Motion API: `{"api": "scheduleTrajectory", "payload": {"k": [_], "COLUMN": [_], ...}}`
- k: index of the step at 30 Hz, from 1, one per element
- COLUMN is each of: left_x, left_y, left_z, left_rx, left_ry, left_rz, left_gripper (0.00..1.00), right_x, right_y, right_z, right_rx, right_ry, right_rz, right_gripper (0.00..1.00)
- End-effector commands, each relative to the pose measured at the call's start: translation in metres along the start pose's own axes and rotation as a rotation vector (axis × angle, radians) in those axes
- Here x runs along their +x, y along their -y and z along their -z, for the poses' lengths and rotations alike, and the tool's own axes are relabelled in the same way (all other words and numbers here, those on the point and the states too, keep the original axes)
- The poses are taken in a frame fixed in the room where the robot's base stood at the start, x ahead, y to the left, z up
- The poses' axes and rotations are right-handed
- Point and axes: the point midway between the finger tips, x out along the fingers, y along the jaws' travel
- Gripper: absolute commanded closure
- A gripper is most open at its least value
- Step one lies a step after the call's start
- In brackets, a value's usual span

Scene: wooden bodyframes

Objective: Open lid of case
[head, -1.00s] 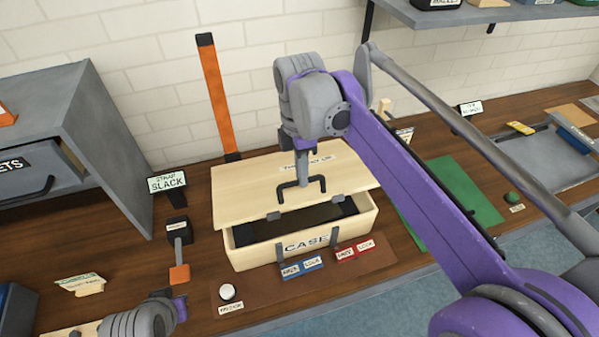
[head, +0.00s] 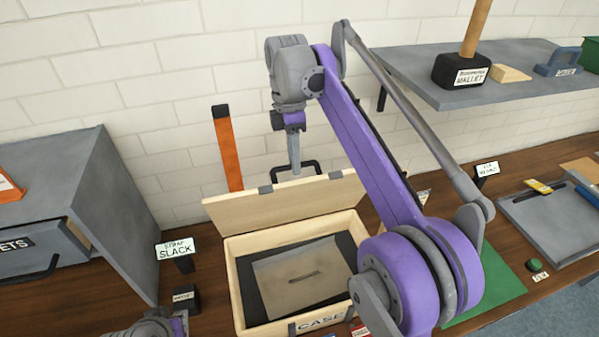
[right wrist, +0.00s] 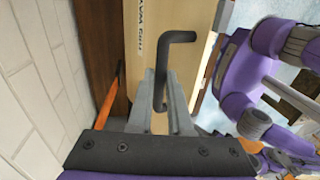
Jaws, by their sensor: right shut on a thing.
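The wooden case (head: 232,262) stands on the bench with its lid (head: 235,211) swung up, leaning back towards the wall. Inside is a dark-edged interior with a flat brownish panel (head: 300,277). My right gripper (head: 295,172) is at the lid's top edge, shut on the dark lid handle (head: 318,163). In the right wrist view the gripper (right wrist: 160,85) has its fingers around the handle (right wrist: 178,37), with the lid (right wrist: 146,50) beyond. Part of my left arm (head: 150,326) shows at the bottom left; its fingers are out of frame.
A grey drawer cabinet (head: 85,185) stands on the left. An orange strap (head: 228,150) rises behind the case. A grey shelf (head: 430,75) with a mallet (head: 462,72) hangs at upper right. A green mat (head: 497,290) and a grey tray (head: 545,225) lie on the right.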

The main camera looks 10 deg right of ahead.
Motion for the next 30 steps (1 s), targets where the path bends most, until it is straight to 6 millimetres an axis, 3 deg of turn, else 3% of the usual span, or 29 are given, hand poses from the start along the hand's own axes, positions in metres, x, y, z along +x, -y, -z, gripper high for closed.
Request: {"api": "scheduleTrajectory", "payload": {"k": [14, 30], "left_x": [0.000, 0.000], "left_y": [0.000, 0.000], "left_z": [-0.001, -0.001], "left_rx": [0.000, 0.000], "left_ry": [0.001, 0.001], "left_rz": [0.000, 0.000], "left_gripper": [1.00, 1.00], "right_x": [-0.005, -0.007], "right_y": [-0.037, -0.050], "right_z": [0.000, 0.000], "right_rx": [0.000, 0.000], "right_ry": [-0.001, -0.001], "right_rz": [0.072, 0.126], "right_gripper": [1.00, 1.00]}}
